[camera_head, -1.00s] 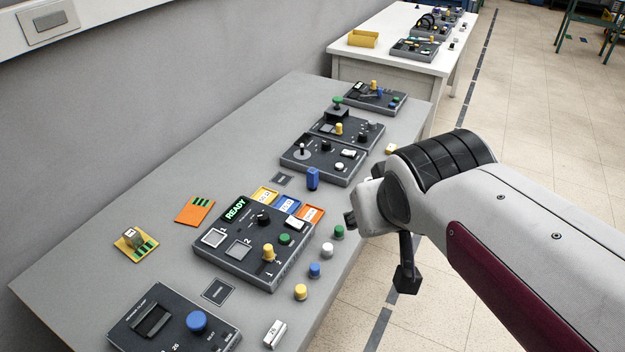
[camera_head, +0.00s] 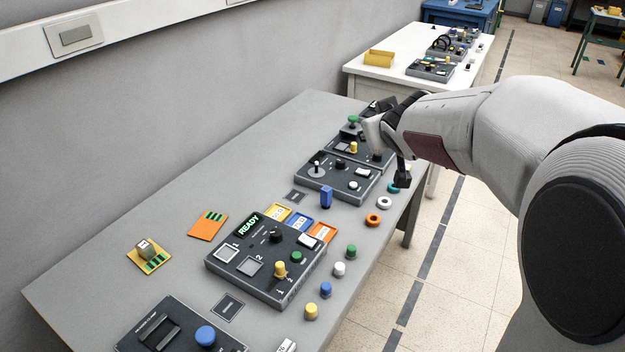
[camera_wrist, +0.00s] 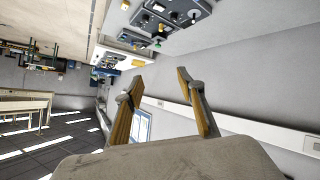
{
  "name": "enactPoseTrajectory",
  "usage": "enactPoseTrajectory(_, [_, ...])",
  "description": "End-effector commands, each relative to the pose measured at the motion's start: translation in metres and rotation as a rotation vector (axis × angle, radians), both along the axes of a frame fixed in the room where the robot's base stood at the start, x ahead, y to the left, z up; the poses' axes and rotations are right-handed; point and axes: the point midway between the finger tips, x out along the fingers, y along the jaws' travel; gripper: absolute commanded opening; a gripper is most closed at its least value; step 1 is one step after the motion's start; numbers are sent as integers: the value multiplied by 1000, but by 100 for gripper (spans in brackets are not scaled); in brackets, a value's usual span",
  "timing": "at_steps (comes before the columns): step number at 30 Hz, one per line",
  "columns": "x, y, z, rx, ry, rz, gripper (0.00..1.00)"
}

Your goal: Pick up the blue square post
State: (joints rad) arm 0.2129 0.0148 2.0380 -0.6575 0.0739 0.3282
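The blue square post (camera_head: 326,197) stands upright on the grey table, just behind the blue and orange labelled squares of the READY panel and in front of the joystick panel. My gripper (camera_head: 392,152) is beyond and to the right of the post, up near the far panels, apart from the post. In the wrist view my gripper (camera_wrist: 165,92) shows its two fingers spread with nothing between them. The post is not recognisable in the wrist view.
The READY panel (camera_head: 262,262) and the joystick panel (camera_head: 338,180) flank the post. Several rings and coloured knobs line the table's right edge, including an orange ring (camera_head: 373,220). A white table (camera_head: 400,62) with a yellow tray (camera_head: 379,58) stands behind.

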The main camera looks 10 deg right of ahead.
Motion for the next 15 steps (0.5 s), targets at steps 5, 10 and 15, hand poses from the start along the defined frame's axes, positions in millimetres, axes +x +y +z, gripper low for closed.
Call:
enactPoseTrajectory(5, [39,-9,-11,-14,-37,50,39])
enactPoseTrajectory(10, [72,-15,-24,-19,-69,108,39])
enactPoseTrajectory(15, [102,-18,-43,-13,-95,170,39])
